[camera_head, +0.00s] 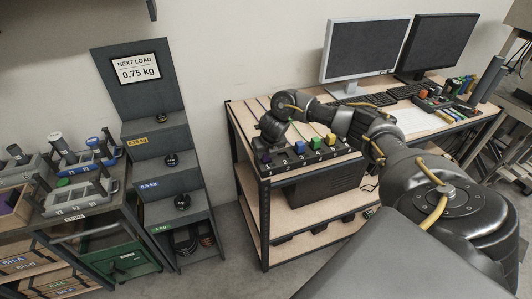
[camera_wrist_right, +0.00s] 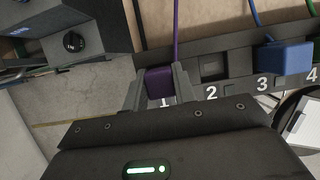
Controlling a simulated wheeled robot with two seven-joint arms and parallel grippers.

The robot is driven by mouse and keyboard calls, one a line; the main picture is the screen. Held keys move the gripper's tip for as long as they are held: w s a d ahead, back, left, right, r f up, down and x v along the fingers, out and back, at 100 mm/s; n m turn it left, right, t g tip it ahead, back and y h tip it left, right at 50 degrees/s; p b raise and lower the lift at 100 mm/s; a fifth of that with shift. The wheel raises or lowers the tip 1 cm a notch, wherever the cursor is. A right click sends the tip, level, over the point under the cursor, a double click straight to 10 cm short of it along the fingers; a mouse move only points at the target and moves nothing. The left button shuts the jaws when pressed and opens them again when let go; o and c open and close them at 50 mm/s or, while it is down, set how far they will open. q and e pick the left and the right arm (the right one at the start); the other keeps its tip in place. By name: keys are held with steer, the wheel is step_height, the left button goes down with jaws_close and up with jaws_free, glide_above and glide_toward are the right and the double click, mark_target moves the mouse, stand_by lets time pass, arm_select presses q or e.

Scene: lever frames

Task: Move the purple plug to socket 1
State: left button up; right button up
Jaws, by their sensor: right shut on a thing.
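The purple plug (camera_wrist_right: 159,86) is at the number 1 position of a dark socket strip (camera_wrist_right: 240,44), with a purple cable running up from it. My right gripper (camera_wrist_right: 160,80) is shut on it, one finger on each side. The digit 1 shows just below the plug, partly hidden. I cannot tell how deep the plug sits in socket 1. Socket 2 (camera_wrist_right: 213,66) is empty. A blue plug (camera_wrist_right: 285,57) is at socket 3. In the head view my right gripper (camera_head: 268,141) is over the left end of the strip, by the purple plug (camera_head: 265,158). My left gripper is not in view.
The strip runs along the front edge of a wooden workbench (camera_head: 237,118). A yellow plug (camera_head: 331,139) stands farther right on it. Monitors (camera_head: 362,52) and keyboards are behind at the right. A stepped grey weight stand (camera_head: 165,195) is left of the bench, across a floor gap.

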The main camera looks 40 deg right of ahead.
stand_by(0.3)
steer(key=o, duration=1.5)
steer(key=shift+c, duration=0.2)
steer(key=shift+r+p, duration=2)
steer(key=shift+r, duration=0.3)
steer(key=shift+r+p, duration=0.8)
steer(key=shift+r, duration=0.4)
steer(key=shift+f, duration=0.1)
